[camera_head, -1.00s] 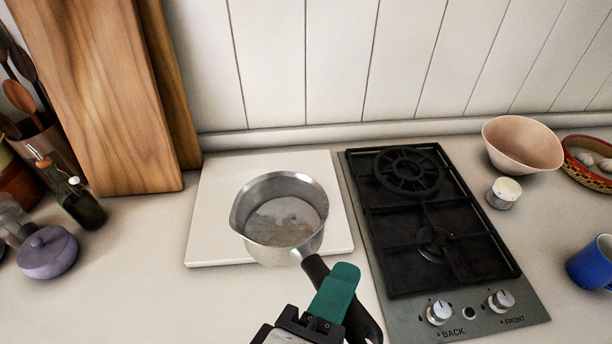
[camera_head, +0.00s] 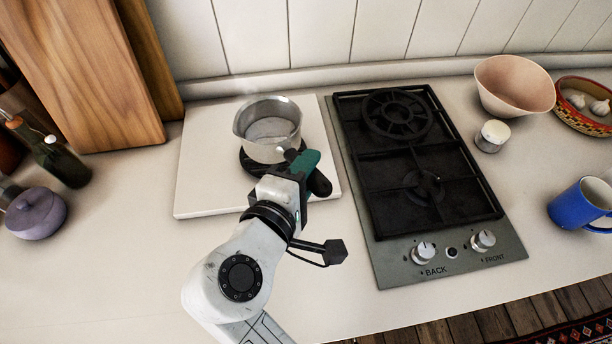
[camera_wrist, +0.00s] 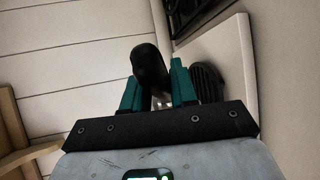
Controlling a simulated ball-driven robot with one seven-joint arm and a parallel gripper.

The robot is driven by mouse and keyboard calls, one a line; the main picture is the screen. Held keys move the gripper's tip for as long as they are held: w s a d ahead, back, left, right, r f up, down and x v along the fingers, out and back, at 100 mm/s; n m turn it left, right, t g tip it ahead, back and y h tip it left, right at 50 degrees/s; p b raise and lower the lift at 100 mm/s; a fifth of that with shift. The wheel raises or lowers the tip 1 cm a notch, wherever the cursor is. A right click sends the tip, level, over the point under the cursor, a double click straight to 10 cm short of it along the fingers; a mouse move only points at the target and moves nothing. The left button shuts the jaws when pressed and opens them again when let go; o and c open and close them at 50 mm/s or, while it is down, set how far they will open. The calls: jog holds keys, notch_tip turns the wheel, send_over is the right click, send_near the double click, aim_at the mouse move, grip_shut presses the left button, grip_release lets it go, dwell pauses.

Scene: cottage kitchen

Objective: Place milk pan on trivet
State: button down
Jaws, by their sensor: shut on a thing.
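The steel milk pan (camera_head: 268,130) is upright over the black trivet (camera_head: 252,168), whose near rim shows below it. The trivet lies on a white board; most of it is hidden by the pan and my gripper. I cannot tell whether the pan's base touches it. My gripper (camera_head: 305,168) is shut on the pan's black handle, from the near right side. In the wrist view, the handle (camera_wrist: 150,75) stands between the teal fingers, and the slotted trivet (camera_wrist: 208,82) shows beyond the right finger.
The white board (camera_head: 195,190) lies left of the black gas hob (camera_head: 415,165). Wooden boards (camera_head: 75,70) lean on the wall at the left. A lilac pot (camera_head: 36,213), pink bowl (camera_head: 514,88), white-topped jar (camera_head: 492,136) and blue mug (camera_head: 578,207) stand farther off.

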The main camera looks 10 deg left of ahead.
jog(key=shift+w+a+f, duration=0.15)
jog(key=shift+w+f, duration=0.2)
jog(key=shift+f, duration=0.05)
jog(key=shift+f+p, duration=0.3)
jog(key=shift+f, duration=1.3)
jog(key=c, duration=0.9)
grip_release()
jog(key=shift+f, duration=0.15)
jog(key=b+v, duration=0.1)
jog(key=v, duration=1.1)
